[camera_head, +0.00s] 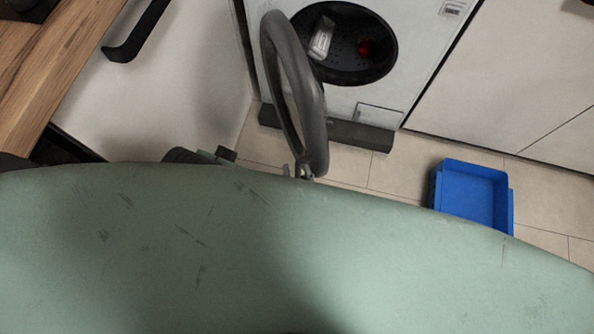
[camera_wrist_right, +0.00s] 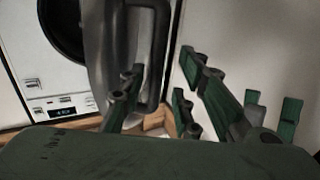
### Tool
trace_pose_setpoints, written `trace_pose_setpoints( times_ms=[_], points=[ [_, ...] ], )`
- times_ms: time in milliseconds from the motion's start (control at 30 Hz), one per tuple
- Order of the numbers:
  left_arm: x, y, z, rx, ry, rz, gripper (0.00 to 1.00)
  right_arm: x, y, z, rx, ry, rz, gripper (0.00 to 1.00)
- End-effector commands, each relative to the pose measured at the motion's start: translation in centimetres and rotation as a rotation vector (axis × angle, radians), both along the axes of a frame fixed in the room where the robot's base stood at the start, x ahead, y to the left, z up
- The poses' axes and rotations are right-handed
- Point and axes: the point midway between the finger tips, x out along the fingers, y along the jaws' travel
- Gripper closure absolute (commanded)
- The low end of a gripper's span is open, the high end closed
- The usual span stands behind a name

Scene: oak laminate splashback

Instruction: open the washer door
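The washer (camera_head: 422,50) stands at the top centre in the head view. Its round door (camera_head: 294,95) is swung far out, seen nearly edge-on, and the dark drum opening is uncovered. The washer front also shows in the right wrist view (camera_wrist_right: 22,58), with the grey door (camera_wrist_right: 104,45) beside it. My right gripper (camera_head: 264,164) is low by the door's near end, mostly hidden behind my pale green body. In the right wrist view its green-padded fingers (camera_wrist_right: 163,92) are spread apart. One finger overlaps the door edge; contact is unclear. My left gripper is out of view.
A red item (camera_head: 364,48) and a pale item (camera_head: 322,37) lie in the drum. A blue bin (camera_head: 470,192) sits on the tiled floor at right. A white cabinet with a black handle (camera_head: 135,33) and a wooden countertop (camera_head: 40,65) are at left. Floor between washer and bin is clear.

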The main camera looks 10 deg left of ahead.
Motion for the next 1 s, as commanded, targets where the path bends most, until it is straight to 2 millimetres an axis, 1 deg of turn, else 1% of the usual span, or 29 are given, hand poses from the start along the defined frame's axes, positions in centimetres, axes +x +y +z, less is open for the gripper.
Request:
trace_pose_setpoints(
  times_ms=[33, 300, 400, 500, 700, 900, 933, 1000],
  points=[
    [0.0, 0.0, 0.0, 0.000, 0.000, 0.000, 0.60, -0.9, -0.4, -0.1, -0.002, 0.004, 0.001, 0.70],
    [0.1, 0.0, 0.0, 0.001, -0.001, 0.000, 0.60, -6.2, -2.9, -0.1, -0.002, 0.005, 0.002, 0.70],
    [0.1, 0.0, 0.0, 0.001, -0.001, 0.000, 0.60, -7.7, -3.6, 0.0, -0.001, 0.003, 0.002, 0.70],
    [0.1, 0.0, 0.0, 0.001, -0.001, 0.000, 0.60, -8.9, -4.2, 0.0, 0.000, 0.001, 0.001, 0.70],
    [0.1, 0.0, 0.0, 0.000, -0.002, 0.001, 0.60, -9.8, -4.7, 0.1, 0.000, -0.001, 0.001, 0.70],
    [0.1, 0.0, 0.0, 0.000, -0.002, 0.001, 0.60, -9.8, -4.7, 0.1, 0.000, -0.001, 0.001, 0.70],
    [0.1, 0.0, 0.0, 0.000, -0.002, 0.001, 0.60, -9.8, -4.7, 0.1, 0.000, -0.001, 0.001, 0.71],
    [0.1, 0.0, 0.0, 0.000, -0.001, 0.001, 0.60, -9.7, -4.7, 0.0, -0.002, 0.001, 0.001, 0.77]
  ],
)
